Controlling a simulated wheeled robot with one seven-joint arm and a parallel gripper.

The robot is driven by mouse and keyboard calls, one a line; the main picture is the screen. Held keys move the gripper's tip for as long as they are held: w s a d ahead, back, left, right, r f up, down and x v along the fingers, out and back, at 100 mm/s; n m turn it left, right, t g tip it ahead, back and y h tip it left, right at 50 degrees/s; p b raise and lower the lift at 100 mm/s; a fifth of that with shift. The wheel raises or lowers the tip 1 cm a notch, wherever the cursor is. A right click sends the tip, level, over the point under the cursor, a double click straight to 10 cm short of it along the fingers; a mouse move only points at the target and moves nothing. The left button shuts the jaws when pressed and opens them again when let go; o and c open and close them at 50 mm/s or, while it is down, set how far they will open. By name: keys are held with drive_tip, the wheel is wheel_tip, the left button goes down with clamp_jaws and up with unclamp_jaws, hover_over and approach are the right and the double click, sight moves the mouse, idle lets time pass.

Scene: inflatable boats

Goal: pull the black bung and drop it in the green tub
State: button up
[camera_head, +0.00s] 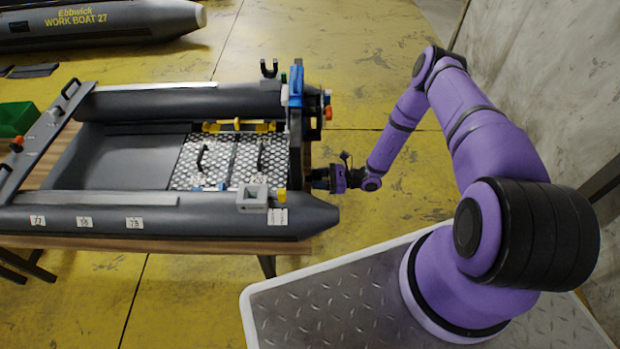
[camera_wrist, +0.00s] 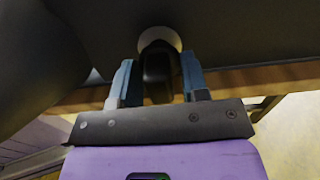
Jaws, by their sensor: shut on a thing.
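The black bung (camera_wrist: 157,64) shows in the wrist view, between the two blue-grey fingers of my gripper (camera_wrist: 158,80), which is shut on it. The far end of the bung meets a pale round fitting (camera_wrist: 173,38) on the dark boat wall; I cannot tell how deep it sits. In the head view my gripper (camera_head: 321,180) is at the right end of the grey boat (camera_head: 310,216), low on the transom, and hides the bung. The green tub (camera_head: 14,120) is at the far left edge, partly cut off, beyond the boat's left end.
The boat lies on a wooden table (camera_head: 150,243). Its transom carries a blue part (camera_head: 296,84) and an orange knob (camera_head: 328,112). A grey block (camera_head: 252,199) sits on the near tube. Another boat (camera_head: 110,32) lies behind.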

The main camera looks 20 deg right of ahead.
drive_tip(key=shift+v, duration=2.05)
drive_tip(key=shift+d, duration=0.15)
drive_tip(key=shift+v, duration=1.65)
idle(0.3)
